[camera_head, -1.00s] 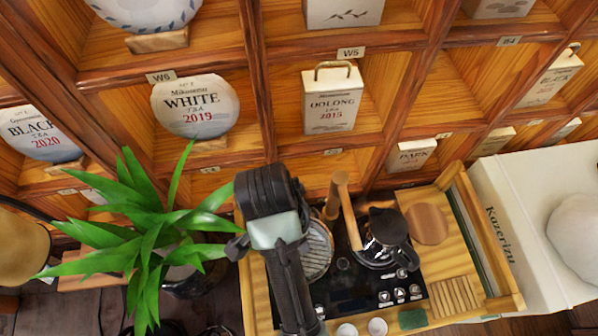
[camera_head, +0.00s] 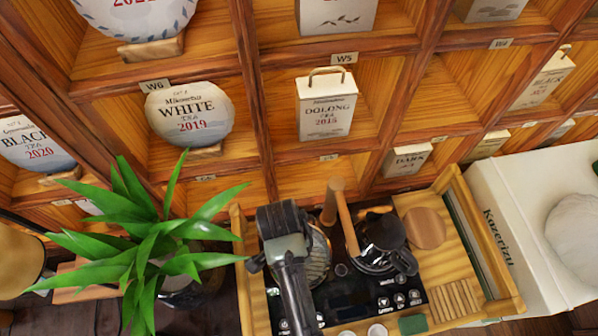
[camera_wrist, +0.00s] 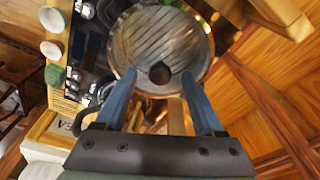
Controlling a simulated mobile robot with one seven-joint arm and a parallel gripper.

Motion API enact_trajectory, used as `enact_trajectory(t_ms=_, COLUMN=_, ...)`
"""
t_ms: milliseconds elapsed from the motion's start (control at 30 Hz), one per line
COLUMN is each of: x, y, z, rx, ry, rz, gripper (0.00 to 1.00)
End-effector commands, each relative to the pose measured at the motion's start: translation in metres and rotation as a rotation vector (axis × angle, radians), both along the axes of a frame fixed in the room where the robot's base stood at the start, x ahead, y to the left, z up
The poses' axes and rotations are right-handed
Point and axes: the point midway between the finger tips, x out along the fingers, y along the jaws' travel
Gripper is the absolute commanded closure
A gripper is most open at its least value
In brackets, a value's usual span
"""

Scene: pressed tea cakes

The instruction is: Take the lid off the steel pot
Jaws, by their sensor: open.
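The steel pot (camera_head: 319,262) stands on the black hob at the left of the wooden tray, partly hidden by my arm in the head view. In the wrist view, its round ribbed lid (camera_wrist: 160,40) is on the pot, with a dark round knob (camera_wrist: 160,73) near the lid's lower edge. My gripper (camera_wrist: 159,76) is open, its two blue fingers on either side of the knob in the picture. I see no contact with the knob, and cannot tell the height of the fingertips above the lid.
White cups (camera_head: 377,331) and a green block (camera_head: 412,324) are at the front. A leafy plant (camera_head: 150,235) is at left, a tea shelf (camera_head: 250,90) behind, a white box (camera_head: 500,205) at right.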

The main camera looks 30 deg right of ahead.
Motion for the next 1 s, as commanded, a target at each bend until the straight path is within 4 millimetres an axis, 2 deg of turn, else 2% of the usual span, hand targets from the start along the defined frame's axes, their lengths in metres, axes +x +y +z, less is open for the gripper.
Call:
enact_trajectory(t_ms=300, x=-0.0001, y=-0.0006, z=-0.0046, rx=0.0, ry=-0.001, rz=0.0, gripper=0.31)
enact_trajectory(t_ms=600, x=-0.0001, y=-0.0007, z=-0.0043, rx=0.0, ry=-0.001, rz=0.0, gripper=0.85)
enact_trajectory(t_ms=700, x=0.0, y=-0.0006, z=-0.0042, rx=0.0, ry=-0.001, rz=0.0, gripper=1.0)
enact_trajectory(t_ms=1000, x=0.0001, y=-0.0007, z=-0.0039, rx=-0.001, ry=-0.001, rz=-0.001, gripper=1.0)
